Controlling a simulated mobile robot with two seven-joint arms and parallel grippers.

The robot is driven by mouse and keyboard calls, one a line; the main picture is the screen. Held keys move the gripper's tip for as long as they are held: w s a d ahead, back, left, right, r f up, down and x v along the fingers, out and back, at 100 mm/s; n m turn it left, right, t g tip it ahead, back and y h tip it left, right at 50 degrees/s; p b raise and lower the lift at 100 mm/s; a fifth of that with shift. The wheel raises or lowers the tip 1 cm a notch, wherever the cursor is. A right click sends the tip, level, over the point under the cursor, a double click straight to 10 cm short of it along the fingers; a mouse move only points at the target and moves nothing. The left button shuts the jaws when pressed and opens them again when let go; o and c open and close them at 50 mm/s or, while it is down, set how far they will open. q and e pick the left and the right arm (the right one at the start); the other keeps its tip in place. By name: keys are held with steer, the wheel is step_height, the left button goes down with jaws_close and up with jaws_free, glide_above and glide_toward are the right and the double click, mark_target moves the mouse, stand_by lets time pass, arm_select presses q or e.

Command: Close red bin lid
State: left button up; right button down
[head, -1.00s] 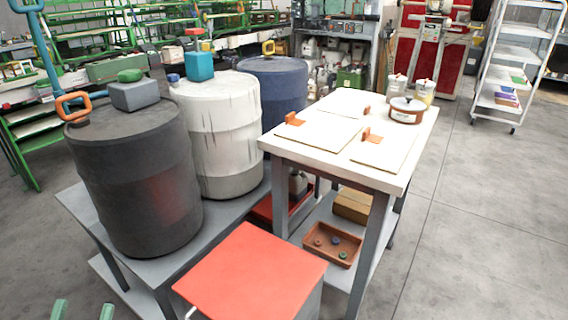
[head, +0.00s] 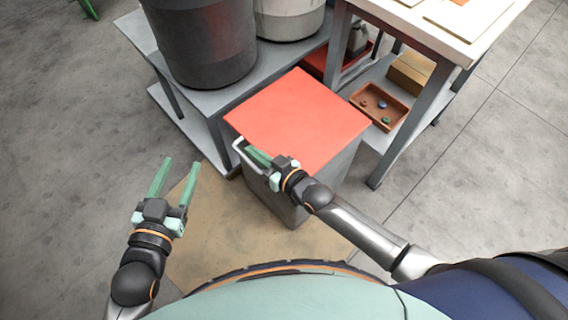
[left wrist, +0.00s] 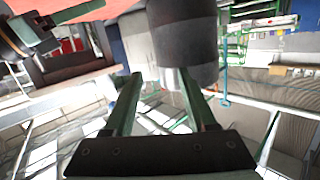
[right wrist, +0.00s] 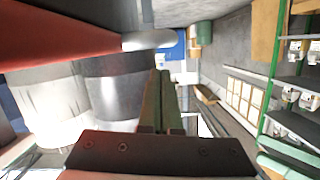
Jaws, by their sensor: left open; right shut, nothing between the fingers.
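The grey bin (head: 335,168) stands on the floor in front of the shelves, with its flat red lid (head: 298,112) lying over its top in the head view. A pale handle bar (head: 238,150) runs along the bin's left side. My right gripper (head: 256,155) is shut and empty at the lid's near left edge, close to the handle; I cannot tell if it touches. In the right wrist view the red lid (right wrist: 60,40) edge and the handle's end (right wrist: 150,40) are near the shut fingers (right wrist: 160,85). My left gripper (head: 178,165) is open and empty over the floor, left of the bin.
A dark drum (head: 205,45) and a white drum (head: 290,18) stand on a low grey bench (head: 275,62) behind the bin. A workbench (head: 480,45) with a brown tray (head: 395,118) on its lower shelf is at the right.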

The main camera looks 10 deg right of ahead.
steer(key=s+d+r+p, duration=0.2)
steer(key=shift+s+d+r, duration=0.2)
steer(key=shift+s+r, duration=0.05)
steer(key=shift+s, duration=0.15)
arm_select(q)
steer(key=s+f+g, duration=0.3)
steer(key=f, duration=0.3)
steer(key=s+f+n+g+y+p, duration=0.1)
steer(key=s+f+g, duration=0.2)
steer(key=s+f, duration=0.1)
steer(key=shift+s+d+f+n+p, duration=0.2)
steer(key=shift+d+f+n+p, duration=0.1)
steer(key=shift+f, duration=0.6)
arm_select(e)
steer(key=v, duration=0.6)
steer(key=shift+s+f, duration=0.1)
